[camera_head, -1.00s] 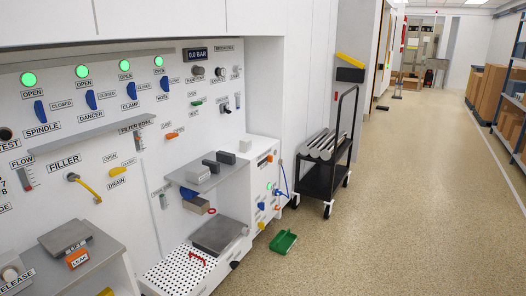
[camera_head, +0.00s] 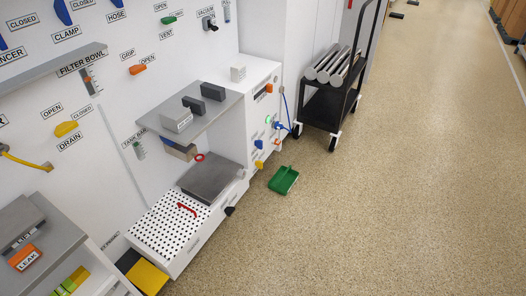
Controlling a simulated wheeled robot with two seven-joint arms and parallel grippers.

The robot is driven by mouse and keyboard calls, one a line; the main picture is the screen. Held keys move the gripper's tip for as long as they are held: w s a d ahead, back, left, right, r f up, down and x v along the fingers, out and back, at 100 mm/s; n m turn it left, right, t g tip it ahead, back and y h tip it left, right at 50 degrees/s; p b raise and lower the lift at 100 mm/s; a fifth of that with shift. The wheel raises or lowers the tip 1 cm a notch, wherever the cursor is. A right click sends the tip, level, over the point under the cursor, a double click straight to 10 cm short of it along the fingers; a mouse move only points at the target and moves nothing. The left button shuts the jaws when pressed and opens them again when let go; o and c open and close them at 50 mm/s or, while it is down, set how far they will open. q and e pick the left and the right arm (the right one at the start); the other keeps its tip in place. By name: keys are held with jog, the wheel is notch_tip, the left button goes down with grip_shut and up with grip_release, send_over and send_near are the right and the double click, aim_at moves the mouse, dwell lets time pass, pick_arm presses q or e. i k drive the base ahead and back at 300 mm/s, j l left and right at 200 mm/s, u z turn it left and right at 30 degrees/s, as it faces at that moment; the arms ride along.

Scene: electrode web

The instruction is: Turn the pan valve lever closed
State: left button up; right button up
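No label naming the pan valve is readable, so I cannot tell for sure which lever it is. A white perforated pan (camera_head: 160,228) sits low at the wall, with a red handle (camera_head: 187,209) lying on it. A black knob or lever (camera_head: 230,211) sticks out from the front of its housing. To its right, a yellow lever (camera_head: 259,165) and a blue lever (camera_head: 259,144) sit on the white cabinet's front. Neither of my grippers shows in the view.
A green dustpan-like tray (camera_head: 283,180) lies on the floor before the cabinet. A black cart (camera_head: 325,107) with metal rolls stands behind it. A grey shelf (camera_head: 160,122) with dark blocks juts out above the pan. The floor (camera_head: 400,200) to the right is clear.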

aim_at(259, 163)
jog(key=i+l, duration=0.25)
jog(key=l, duration=0.25)
jog(key=i+l+u, duration=0.1)
jog(key=i+l, duration=0.2)
jog(key=l, duration=0.2)
jog(key=i+l, duration=0.25)
jog(key=l, duration=0.25)
jog(key=i+l, duration=0.2)
jog(key=l, duration=0.3)
jog(key=i+l+u, duration=0.1)
jog(key=i+l, duration=0.15)
jog(key=l, duration=0.25)
jog(key=i+l, duration=0.25)
jog(key=l, duration=0.25)
jog(key=i+l+u, duration=0.1)
jog(key=i+l, duration=0.15)
jog(key=l, duration=0.3)
jog(key=i+l, duration=0.2)
jog(key=l, duration=0.35)
